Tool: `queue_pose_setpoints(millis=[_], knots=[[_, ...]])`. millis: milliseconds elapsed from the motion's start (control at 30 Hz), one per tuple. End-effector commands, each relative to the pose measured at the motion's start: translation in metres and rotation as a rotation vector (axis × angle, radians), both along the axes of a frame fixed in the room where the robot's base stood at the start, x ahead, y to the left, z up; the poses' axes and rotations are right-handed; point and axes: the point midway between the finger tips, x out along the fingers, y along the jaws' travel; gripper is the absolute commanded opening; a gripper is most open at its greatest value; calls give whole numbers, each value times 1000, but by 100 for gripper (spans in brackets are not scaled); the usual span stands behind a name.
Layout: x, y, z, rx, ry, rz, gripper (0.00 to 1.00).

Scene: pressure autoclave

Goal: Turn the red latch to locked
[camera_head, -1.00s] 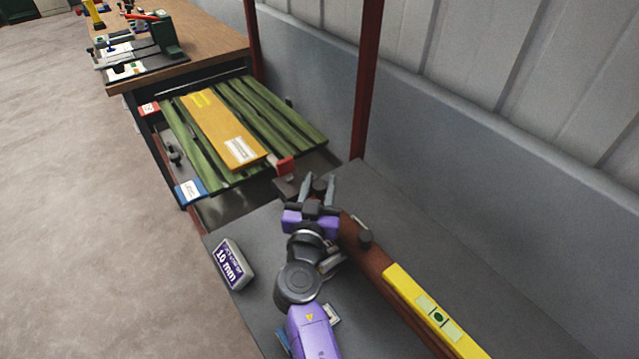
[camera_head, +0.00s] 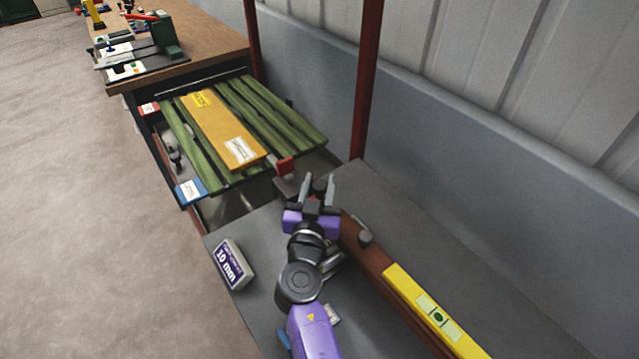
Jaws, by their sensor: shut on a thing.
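My gripper (camera_head: 318,187) is at the far end of a red-brown beam (camera_head: 375,268), its fingers pointing away from me. The fingers are closed around a small dark rounded part (camera_head: 320,185) at the beam's end; they hide most of it. I cannot tell for certain whether this part belongs to the red latch. A small red block (camera_head: 284,165) shows just beyond and left of the fingers, at the near edge of the green slatted platform, apart from them. A dark block (camera_head: 286,187) lies just left of the fingertips.
A box marked 10 mm (camera_head: 234,264) stands on the grey surface (camera_head: 420,245) left of my arm. A yellow level (camera_head: 434,312) lies along the beam. A yellow-orange board (camera_head: 222,130) lies on the green slatted platform (camera_head: 283,112). A red post (camera_head: 366,80) rises behind.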

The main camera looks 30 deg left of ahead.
Motion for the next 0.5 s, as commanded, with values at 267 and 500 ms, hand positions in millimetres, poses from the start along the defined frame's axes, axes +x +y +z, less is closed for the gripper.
queue_pose_setpoints(millis=[267,500], knots=[[0,0,-2,-1,4,111,0],[-1,1,-1,-1,1,127,0]])
